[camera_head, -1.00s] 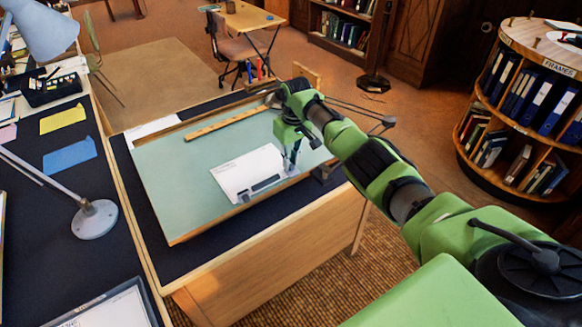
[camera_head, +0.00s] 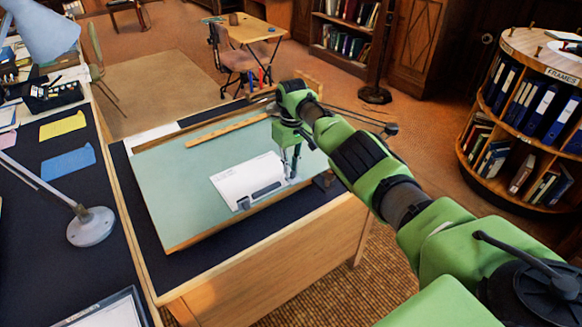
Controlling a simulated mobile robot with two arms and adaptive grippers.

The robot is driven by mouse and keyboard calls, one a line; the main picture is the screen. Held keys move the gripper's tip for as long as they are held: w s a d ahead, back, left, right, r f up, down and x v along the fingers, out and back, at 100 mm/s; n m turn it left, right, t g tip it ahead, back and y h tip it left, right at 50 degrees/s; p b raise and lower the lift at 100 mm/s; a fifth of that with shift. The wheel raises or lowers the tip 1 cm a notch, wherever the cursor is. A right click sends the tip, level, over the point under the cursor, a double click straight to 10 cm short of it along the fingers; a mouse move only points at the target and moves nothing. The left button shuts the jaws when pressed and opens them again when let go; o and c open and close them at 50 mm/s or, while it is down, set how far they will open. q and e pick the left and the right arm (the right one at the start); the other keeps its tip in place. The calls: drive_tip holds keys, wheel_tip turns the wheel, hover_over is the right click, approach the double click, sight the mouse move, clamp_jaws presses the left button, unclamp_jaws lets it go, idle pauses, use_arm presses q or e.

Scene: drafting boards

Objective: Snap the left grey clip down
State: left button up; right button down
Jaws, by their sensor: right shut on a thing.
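A white paper sheet (camera_head: 239,178) lies on the tilted green drafting board (camera_head: 178,185). A small grey clip (camera_head: 243,203) stands at the sheet's lower left corner. A dark bar (camera_head: 267,190) shows along the sheet's lower edge. My right gripper (camera_head: 290,176) points down at the sheet's lower right corner, right of that clip and apart from it. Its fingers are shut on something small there. The fingers hide it, and I cannot tell whether it is a second clip or the sheet. My left gripper is not in view.
A wooden ruler (camera_head: 227,129) lies across the board's upper part. A lamp (camera_head: 91,226) stands on the dark desk (camera_head: 35,235) at left, with yellow and blue papers. A round bookshelf (camera_head: 530,110) stands at right. The board's lower left area is clear.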

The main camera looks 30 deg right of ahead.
drive_tip(key=c, duration=2)
unclamp_jaws()
drive_tip(key=shift+f, duration=0.1)
drive_tip(key=shift+c, duration=0.2)
wheel_tip(320, 180, up, 12)
drive_tip(key=shift+s, duration=0.15)
